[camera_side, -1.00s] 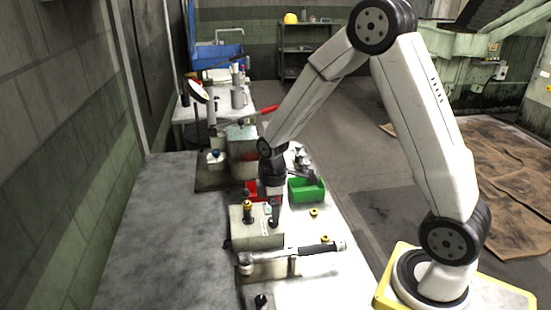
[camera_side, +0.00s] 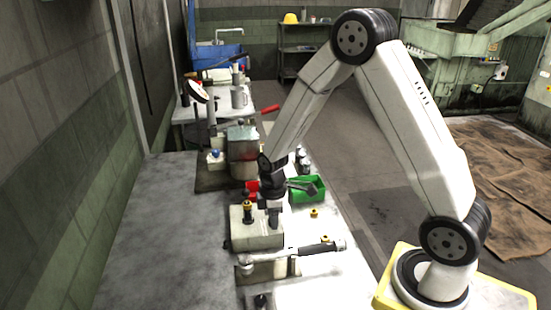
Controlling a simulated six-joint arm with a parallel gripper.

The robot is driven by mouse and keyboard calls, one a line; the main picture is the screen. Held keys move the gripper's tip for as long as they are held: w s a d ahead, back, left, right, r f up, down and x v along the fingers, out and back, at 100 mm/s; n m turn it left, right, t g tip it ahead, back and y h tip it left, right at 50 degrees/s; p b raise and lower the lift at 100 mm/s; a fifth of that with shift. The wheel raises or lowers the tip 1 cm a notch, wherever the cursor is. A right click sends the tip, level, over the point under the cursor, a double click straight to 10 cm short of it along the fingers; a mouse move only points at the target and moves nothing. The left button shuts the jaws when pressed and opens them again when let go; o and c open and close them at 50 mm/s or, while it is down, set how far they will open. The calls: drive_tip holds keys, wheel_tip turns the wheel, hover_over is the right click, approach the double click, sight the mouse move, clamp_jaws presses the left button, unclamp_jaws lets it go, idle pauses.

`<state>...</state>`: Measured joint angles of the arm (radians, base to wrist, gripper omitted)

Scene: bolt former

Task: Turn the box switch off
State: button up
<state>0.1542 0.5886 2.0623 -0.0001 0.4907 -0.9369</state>
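A pale box (camera_side: 250,239) stands on the light bench. A black-and-yellow knob (camera_side: 247,210) rises from the left part of its top. My gripper (camera_side: 274,222) points down at the right part of the box top, right of that knob. Its fingertips are at or just above a small dark part there, which they mostly hide. I cannot tell whether they touch it, or whether the fingers are open or shut. The position of the switch cannot be read at this size.
A torque wrench (camera_side: 300,251) lies across a holder in front of the box. A grey machine with a red lever (camera_side: 270,109) is further back. The grey table at left is clear.

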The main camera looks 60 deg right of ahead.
drive_tip(key=shift+m, duration=0.4)
clamp_jaws()
drive_tip(key=m, duration=0.8)
idle(0.4)
drive_tip(key=o, duration=1)
unclamp_jaws()
drive_tip(key=shift+o, duration=0.2)
drive_tip(key=shift+r, duration=0.15)
drive_tip(key=shift+r, duration=3.8)
